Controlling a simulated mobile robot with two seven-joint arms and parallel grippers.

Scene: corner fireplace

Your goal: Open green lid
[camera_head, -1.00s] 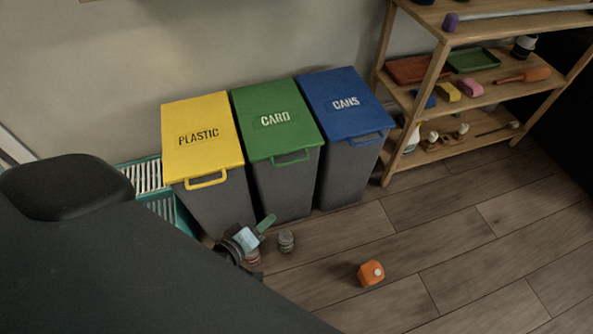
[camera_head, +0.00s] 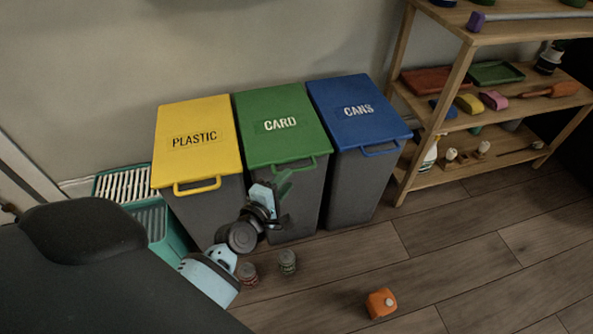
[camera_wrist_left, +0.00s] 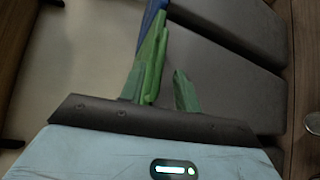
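The green lid (camera_head: 278,122), marked CARD, lies closed on the middle grey bin (camera_head: 297,210). Its green handle (camera_head: 300,166) sticks out at the front edge. My left gripper (camera_head: 283,183) is just below and in front of this handle, before the bin's front face. In the left wrist view its green fingers (camera_wrist_left: 160,85) stand apart with a gap between them, and I see no object clamped there. Whether a finger touches the handle I cannot tell. My right gripper is not in view.
The yellow PLASTIC lid (camera_head: 198,135) and blue CANS lid (camera_head: 358,108) flank the green one closely. Two small cans (camera_head: 287,262) (camera_head: 247,274) and an orange object (camera_head: 381,303) lie on the floor. A wooden shelf (camera_head: 437,110) stands right, a teal crate (camera_head: 125,183) left.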

